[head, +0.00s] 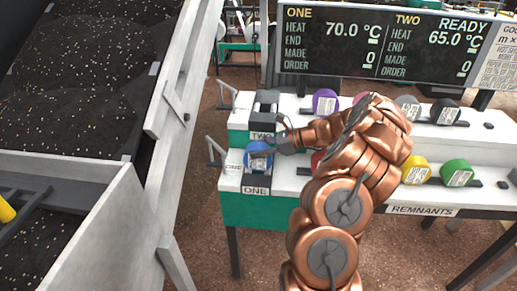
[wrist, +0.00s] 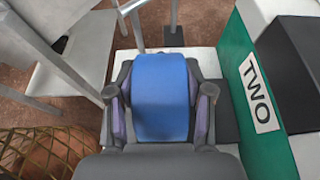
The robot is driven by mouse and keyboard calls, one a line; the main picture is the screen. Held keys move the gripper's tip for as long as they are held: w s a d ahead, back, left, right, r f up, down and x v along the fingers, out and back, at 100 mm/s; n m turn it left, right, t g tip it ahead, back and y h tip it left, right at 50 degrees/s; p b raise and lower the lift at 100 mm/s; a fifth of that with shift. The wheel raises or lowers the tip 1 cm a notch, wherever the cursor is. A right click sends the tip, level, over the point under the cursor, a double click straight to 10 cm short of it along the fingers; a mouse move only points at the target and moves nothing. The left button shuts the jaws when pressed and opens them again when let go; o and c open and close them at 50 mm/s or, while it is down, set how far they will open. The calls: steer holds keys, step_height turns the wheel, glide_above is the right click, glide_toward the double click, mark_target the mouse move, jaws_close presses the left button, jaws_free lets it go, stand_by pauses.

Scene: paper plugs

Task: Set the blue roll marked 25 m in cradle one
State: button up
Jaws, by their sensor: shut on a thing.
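The blue roll (head: 258,155) is at cradle one (head: 256,182), above the plate marked ONE on the white bench. Its white label is too small to read. My gripper (head: 266,151) is shut on it from the right. In the wrist view the blue roll (wrist: 160,96) fills the space between the two dark fingers with purple pads. The gripper shows there too (wrist: 160,100). The roll's underside is hidden, so I cannot tell whether it rests in the cradle.
Cradle two (head: 266,105), a dark block marked TWO, stands behind on the raised step. Purple (head: 325,102), yellow (head: 416,170) and green (head: 457,172) rolls stand to the right. A display (head: 380,44) reads ONE 70.0 °C, TWO READY 65.0 °C. A white frame (head: 217,152) stands left of cradle one.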

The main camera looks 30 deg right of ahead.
steer(key=shift+f, duration=0.15)
steer(key=o, duration=1.2)
